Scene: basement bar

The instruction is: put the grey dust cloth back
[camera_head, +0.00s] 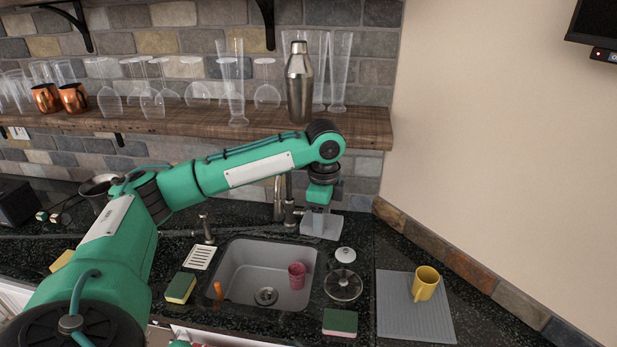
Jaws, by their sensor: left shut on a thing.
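My left gripper (319,207) points down at the back right of the sink, its arm reaching in from the left. It is shut on a small pale grey piece, which looks like the grey dust cloth (317,221). The cloth is at the pale grey holder (333,229) on the counter. It blends with the holder, so I cannot tell whether it is inside or just above it. My right gripper is not in view.
The sink (232,270) holds a red cup (297,276). The tap (279,198) stands just left of the gripper. A yellow mug (425,283) stands on a grey mat (410,320). Glasses and a steel shaker (299,85) line the wooden shelf (200,124) above.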

